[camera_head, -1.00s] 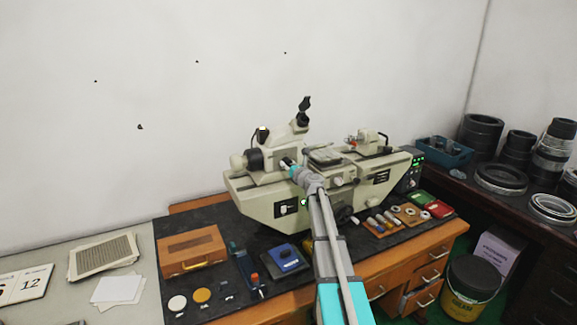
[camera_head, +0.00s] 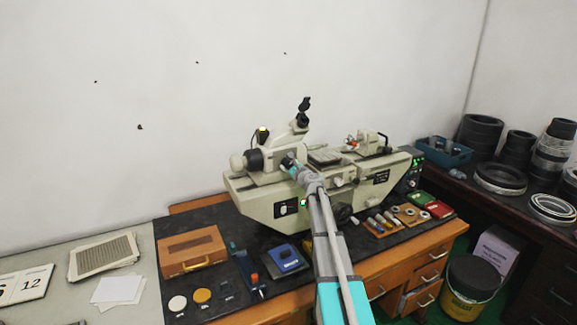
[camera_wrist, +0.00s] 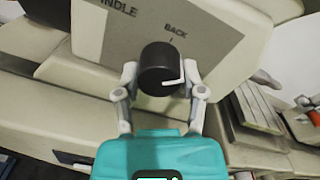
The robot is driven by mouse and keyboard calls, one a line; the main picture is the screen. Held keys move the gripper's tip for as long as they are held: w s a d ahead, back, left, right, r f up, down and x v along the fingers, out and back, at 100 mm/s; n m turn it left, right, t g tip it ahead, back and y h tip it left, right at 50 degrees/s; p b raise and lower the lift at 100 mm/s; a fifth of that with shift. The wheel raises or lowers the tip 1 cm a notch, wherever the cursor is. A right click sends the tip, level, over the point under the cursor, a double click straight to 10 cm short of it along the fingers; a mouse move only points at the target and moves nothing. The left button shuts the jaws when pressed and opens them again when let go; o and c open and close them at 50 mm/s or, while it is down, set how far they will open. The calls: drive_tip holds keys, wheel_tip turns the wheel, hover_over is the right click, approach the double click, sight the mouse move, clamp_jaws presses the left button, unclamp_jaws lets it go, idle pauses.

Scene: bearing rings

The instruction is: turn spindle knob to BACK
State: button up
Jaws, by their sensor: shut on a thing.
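The spindle knob (camera_wrist: 158,66) is a black cylinder on the machine's pale panel (camera_wrist: 95,40). Its white pointer line shows on the right side of the knob, pointing right. The printed BACK label and its tick sit above the knob, slightly right, apart from the line. Another label, cut off to "INDLE", is at upper left. My gripper (camera_wrist: 161,78) is shut on the knob, one finger on each side. In the head view my gripper (camera_head: 291,166) reaches the left part of the cream machine (camera_head: 260,203), and the knob is hard to make out there.
A wooden box (camera_head: 192,248), a blue case (camera_head: 287,260) and small parts lie on the dark mat before the machine. A tray of cylinders and rings (camera_head: 384,221) lies to the right. Black rings (camera_head: 480,133) stand on the right bench.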

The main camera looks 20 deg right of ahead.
drive_tip(key=n, duration=0.5)
drive_tip(key=shift+n, duration=0.3)
drive_tip(key=shift+n+h, duration=0.3)
drive_tip(key=shift+n, duration=1.9)
drive_tip(key=o, duration=1.2)
drive_tip(key=shift+c, duration=0.2)
drive_tip(key=shift+m, duration=0.4)
